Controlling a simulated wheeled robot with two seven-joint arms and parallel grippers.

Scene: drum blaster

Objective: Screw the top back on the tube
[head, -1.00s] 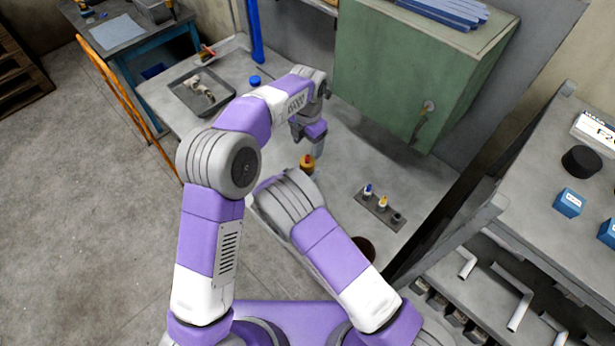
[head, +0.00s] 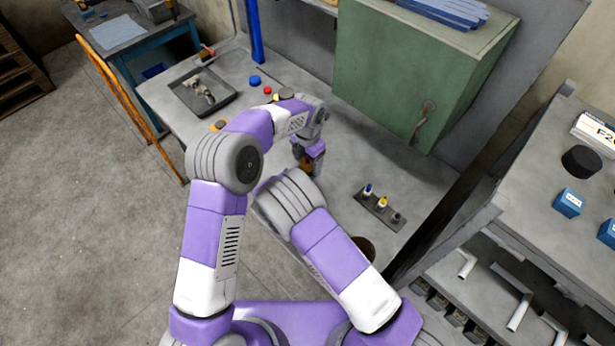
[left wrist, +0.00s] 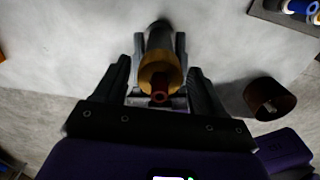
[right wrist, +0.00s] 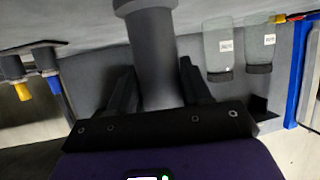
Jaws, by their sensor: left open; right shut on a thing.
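My left gripper (head: 308,160) is open, pointing down over the grey table. In the left wrist view its fingers (left wrist: 160,60) stand on both sides of a dark grey tube (left wrist: 158,35) with an amber top (left wrist: 160,72) that has a red tip (left wrist: 159,97). In the head view a bit of the amber top (head: 305,165) shows below the left gripper. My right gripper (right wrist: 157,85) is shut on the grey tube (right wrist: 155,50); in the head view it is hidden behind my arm. The seam between top and tube is not clear.
A small rack (head: 380,207) with bottles stands right of the left gripper, and a brown pot (head: 362,243) is nearer me. A tray (head: 186,92) lies at the far left. A green cabinet (head: 395,80) closes off the back. Bare table lies between cabinet and rack.

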